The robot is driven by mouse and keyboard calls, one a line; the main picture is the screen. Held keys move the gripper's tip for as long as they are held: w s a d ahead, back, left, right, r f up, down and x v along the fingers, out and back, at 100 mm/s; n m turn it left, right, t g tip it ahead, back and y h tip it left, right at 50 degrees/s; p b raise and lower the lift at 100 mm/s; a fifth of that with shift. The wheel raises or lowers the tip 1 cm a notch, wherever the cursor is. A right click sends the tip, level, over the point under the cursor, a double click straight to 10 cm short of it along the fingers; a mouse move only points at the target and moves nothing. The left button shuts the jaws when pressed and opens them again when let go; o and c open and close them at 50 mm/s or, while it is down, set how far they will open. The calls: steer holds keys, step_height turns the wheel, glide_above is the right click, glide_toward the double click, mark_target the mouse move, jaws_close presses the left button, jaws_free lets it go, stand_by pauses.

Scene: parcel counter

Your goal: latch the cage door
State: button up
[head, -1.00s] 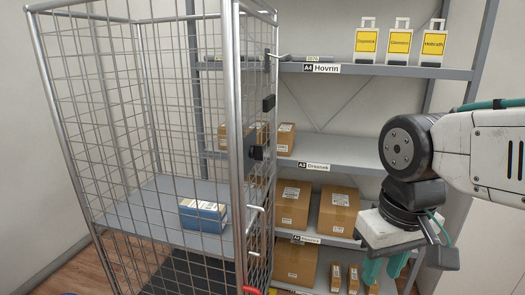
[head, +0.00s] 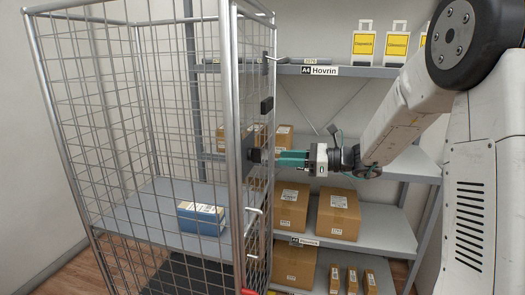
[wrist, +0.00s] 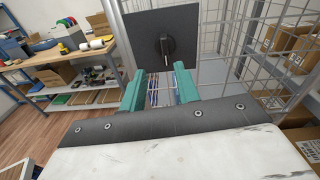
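The wire cage (head: 160,130) stands at the left in the head view. Its door (head: 262,200) is the narrow mesh panel on the right side, seen nearly edge-on. The latch, a black plate with a dark upright handle (wrist: 166,45), shows in the wrist view; the latch side (head: 253,155) also shows in the head view. My gripper (wrist: 159,73) is open, its teal fingers apart and empty just short of the plate, below the handle in the picture. In the head view my gripper (head: 280,158) points left at the latch. Whether the fingertips touch the plate is unclear.
A blue and white parcel (head: 202,217) lies on the cage shelf. The wrist view shows a wooden workbench (wrist: 50,62) at left.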

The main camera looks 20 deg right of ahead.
mark_target(255, 155)
steer(key=w+a+r+m, duration=0.1)
steer(key=w+a, duration=0.3)
steer(key=a, duration=0.2)
steer(key=shift+w+a+r+t, duration=0.25)
steer(key=shift+a+t, duration=0.05)
steer(key=shift+t, duration=0.1)
jaws_close()
